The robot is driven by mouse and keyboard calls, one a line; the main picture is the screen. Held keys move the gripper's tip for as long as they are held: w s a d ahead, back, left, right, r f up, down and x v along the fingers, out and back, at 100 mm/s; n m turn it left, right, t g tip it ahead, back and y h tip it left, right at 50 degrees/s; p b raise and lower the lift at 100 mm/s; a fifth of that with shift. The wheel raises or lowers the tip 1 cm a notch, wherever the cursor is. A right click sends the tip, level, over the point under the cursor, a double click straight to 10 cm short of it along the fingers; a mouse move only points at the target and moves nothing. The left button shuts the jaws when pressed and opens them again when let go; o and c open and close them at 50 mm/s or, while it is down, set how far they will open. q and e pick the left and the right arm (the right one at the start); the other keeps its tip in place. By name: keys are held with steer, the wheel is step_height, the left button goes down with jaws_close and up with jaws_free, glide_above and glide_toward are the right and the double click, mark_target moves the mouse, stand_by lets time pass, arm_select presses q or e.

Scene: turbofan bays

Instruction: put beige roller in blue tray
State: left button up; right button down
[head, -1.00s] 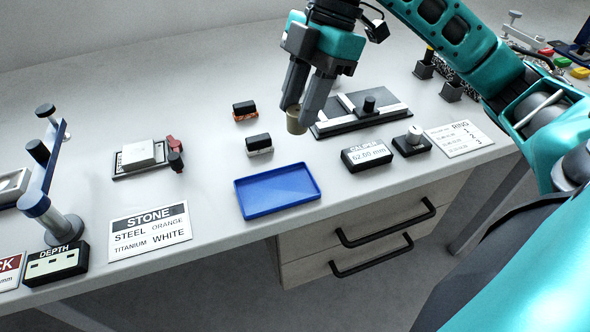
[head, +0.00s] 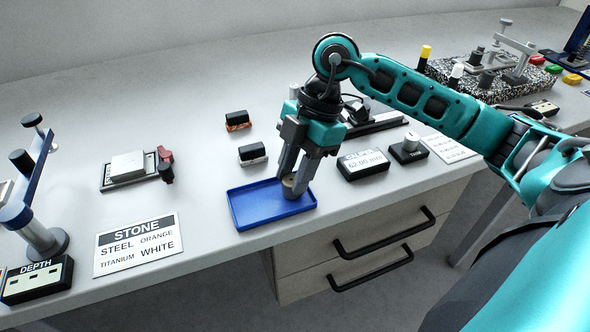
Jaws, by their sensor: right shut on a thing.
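The blue tray (head: 250,210) lies flat near the front edge of the white table in the head view. My right gripper (head: 293,188) points down over the tray's right end, shut on the beige roller (head: 288,181). The roller is small and upright between the fingertips, partly hidden by them. It is within the tray's outline; I cannot tell whether it touches the tray floor. My left gripper is not in view.
A caliper display (head: 363,163) stands close right of the tray. Two small dark blocks (head: 237,120) (head: 252,153) sit behind it. The stone sign (head: 138,243) lies to the left. Drawers (head: 375,245) are below the table edge.

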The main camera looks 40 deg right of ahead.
steer(key=shift+f, duration=0.15)
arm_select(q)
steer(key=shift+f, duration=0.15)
arm_select(e)
steer(key=c, duration=0.8)
jaws_free()
steer(key=shift+r, duration=0.2)
arm_select(q)
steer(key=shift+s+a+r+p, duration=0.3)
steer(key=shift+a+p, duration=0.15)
steer(key=shift+p, duration=0.5)
arm_select(e)
steer(key=v, duration=1.2)
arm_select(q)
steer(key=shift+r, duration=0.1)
arm_select(e)
steer(key=shift+s, duration=0.1)
